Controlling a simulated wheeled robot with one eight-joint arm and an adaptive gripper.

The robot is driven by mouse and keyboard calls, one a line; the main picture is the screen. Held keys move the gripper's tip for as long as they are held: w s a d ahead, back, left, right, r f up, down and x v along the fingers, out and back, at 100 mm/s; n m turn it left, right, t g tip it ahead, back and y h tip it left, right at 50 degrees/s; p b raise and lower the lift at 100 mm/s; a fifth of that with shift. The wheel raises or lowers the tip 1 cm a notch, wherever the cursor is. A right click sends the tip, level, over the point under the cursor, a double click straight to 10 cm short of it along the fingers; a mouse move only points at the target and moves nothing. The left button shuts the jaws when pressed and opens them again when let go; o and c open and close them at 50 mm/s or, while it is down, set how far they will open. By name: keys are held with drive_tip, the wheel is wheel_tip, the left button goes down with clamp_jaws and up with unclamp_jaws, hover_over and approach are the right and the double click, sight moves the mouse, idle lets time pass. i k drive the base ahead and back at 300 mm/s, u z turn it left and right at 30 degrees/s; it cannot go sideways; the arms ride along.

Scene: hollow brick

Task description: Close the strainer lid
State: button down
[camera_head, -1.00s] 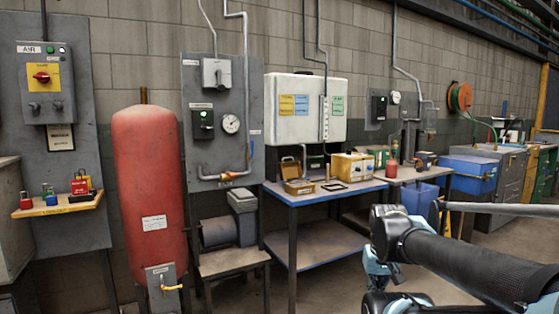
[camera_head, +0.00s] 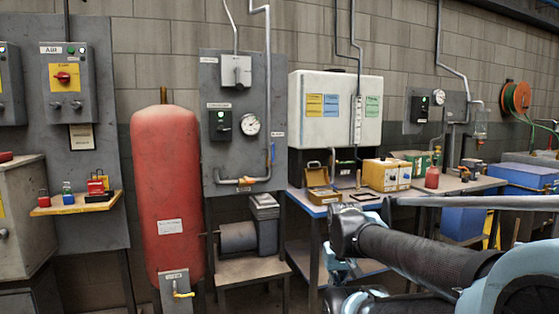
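I cannot make out a part clearly marked as the strainer. A small tan open box (camera_head: 322,197) with its lid (camera_head: 317,175) raised at the back stands on the blue-edged bench (camera_head: 301,200); I cannot tell whether it is the strainer. My arm reaches in from the right in front of the bench. No gripper fingers can be made out in this view.
A yellow box (camera_head: 387,174) and a red bottle (camera_head: 432,177) stand to the right of the open box. A white tank (camera_head: 335,135) hangs above. A red pressure vessel (camera_head: 167,190) and a motor unit (camera_head: 240,236) stand to the left.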

sight(313, 177)
drive_tip(key=z, duration=0.1)
drive_tip(key=i, duration=1.2)
drive_tip(key=z, duration=0.45)
